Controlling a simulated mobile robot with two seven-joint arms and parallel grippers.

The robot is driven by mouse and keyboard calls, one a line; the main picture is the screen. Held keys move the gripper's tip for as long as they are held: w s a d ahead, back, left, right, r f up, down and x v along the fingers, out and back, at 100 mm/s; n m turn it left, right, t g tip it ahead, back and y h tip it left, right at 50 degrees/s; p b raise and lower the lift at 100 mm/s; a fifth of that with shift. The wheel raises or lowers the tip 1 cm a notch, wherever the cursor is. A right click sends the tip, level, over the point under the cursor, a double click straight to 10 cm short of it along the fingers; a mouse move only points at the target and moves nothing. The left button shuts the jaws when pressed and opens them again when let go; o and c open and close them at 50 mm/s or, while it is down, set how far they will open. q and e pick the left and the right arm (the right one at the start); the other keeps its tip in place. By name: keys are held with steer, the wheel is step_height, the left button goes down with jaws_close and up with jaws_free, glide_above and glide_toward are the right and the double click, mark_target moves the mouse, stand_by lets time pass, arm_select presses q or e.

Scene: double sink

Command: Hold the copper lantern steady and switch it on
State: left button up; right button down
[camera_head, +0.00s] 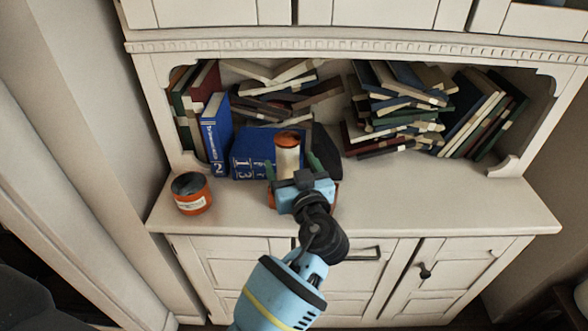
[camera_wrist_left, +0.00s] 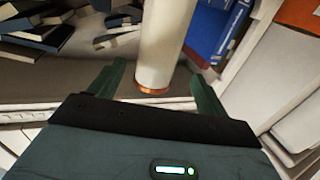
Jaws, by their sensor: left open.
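The copper lantern (camera_head: 288,158) stands upright on the cabinet's counter, with a copper top and a pale cylinder body. Copper-orange shows low behind my left gripper, probably its base, mostly hidden. My left gripper (camera_head: 291,170) is in front of the lantern with its fingers apart. In the left wrist view the lantern's white cylinder (camera_wrist_left: 160,45), with a copper rim at its end, lies between the open green fingers (camera_wrist_left: 158,80). Gaps show on both sides, so the fingers do not appear to touch it. I cannot see a switch. My right gripper is not in view.
An orange can (camera_head: 191,194) stands on the counter to the left. Blue books (camera_head: 253,151) stand close behind the lantern, and stacked books (camera_head: 400,105) fill the shelf's back right. The counter (camera_head: 430,200) is clear to the right.

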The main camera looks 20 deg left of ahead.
arm_select(q)
steer(key=shift+p+x, duration=0.45)
steer(key=shift+x, duration=2.6)
steer(key=shift+c, duration=0.4)
steer(key=c, duration=1.1)
